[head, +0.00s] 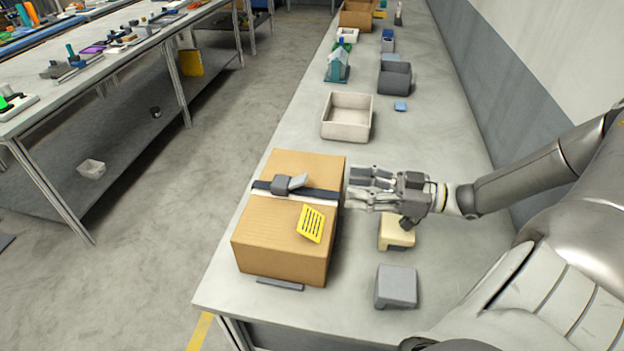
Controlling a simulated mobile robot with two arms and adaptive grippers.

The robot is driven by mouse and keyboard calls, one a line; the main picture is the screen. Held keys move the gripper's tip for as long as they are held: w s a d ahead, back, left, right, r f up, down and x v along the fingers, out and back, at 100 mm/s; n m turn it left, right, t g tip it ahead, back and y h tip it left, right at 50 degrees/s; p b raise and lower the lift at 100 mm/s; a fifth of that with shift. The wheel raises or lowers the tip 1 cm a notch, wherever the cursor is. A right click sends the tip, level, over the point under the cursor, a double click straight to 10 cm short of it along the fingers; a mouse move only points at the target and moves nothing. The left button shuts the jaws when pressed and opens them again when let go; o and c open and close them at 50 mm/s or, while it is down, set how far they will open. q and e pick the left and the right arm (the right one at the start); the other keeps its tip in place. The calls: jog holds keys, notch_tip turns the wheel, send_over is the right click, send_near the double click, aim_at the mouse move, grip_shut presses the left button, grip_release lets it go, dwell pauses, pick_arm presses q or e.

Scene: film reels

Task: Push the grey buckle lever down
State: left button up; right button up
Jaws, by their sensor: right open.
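The grey buckle lever (298,181) stands tilted up from the dark grey buckle (281,185) on top of the cardboard box (262,222). A dark strap (318,193) runs across the box top and passes through the buckle. My right gripper (350,188) is open and empty, beside the right side of the box, with its fingers pointing left toward the strap. It is apart from the lever. I cannot tell whether its fingertips touch the box. My left gripper is not in view.
A yellow label (310,223) sits on the box's near right edge. A beige block (397,232) and a grey block (396,287) stand right of the box. A pale open tray (347,117) and a dark bin (394,79) are farther back.

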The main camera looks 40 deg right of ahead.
aim_at(306, 181)
jog(key=p+x, duration=0.1)
jog(key=x, duration=0.9)
jog(key=shift+a, duration=0.1)
jog(key=c, duration=1)
jog(key=shift+f+t, duration=0.25)
jog(key=shift+t, duration=0.05)
jog(key=shift+c, duration=0.2)
jog(key=shift+s+y+b, duration=0.1)
jog(key=shift+y+b, duration=0.25)
jog(key=shift+y, duration=0.05)
jog(key=o, duration=1)
jog(key=shift+o, duration=0.2)
notch_tip(306, 181, up, 10)
